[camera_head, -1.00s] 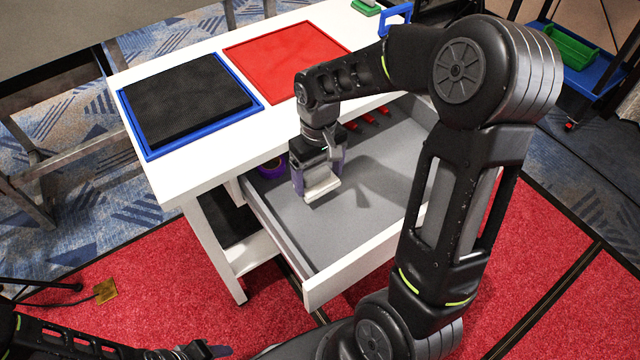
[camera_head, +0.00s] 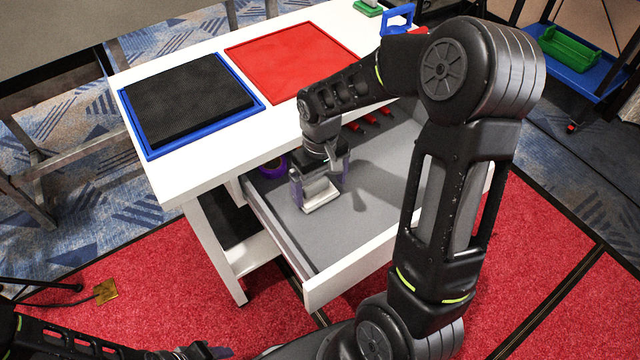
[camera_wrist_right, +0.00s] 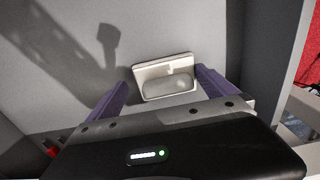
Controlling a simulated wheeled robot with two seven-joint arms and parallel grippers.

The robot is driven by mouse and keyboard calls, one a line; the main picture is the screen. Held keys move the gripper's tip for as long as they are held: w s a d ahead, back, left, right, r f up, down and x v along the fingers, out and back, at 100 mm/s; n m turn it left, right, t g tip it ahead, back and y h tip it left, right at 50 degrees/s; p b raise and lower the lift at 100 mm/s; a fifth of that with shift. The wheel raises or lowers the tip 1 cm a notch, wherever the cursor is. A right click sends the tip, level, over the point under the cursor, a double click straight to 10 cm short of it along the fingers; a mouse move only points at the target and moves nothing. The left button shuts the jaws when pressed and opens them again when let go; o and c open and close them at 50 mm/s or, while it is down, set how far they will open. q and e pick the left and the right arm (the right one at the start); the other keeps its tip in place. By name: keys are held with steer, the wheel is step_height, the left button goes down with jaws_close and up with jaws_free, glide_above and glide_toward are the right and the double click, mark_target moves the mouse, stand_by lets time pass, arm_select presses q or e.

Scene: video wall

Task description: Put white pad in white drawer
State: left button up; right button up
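The white pad (camera_head: 321,201) is inside the open white drawer (camera_head: 352,278), low over or on its grey floor near the left side; exact contact is hard to tell. In the right wrist view the pad (camera_wrist_right: 165,82) shows between and just past the purple fingertips. My right gripper (camera_head: 320,192) reaches down into the drawer over the pad. Its fingers (camera_wrist_right: 162,80) are spread wide, with a small gap beside the pad at the left finger. My left gripper (camera_head: 205,351) is at the bottom edge, mostly cut off; its fingers are unclear.
A purple roll (camera_head: 272,168) lies in the drawer's back left corner, and red tools (camera_head: 366,120) lie at its back. On the white table top (camera_head: 205,172) are a black mat in a blue tray (camera_head: 145,155) and a red tray (camera_head: 290,60). The drawer's middle floor is clear.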

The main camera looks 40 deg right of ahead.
mark_target(320, 183)
steer(key=shift+a, duration=0.1)
step_height(320, 183, up, 12)
steer(key=p, duration=0.2)
stand_by(0.4)
stand_by(0.7)
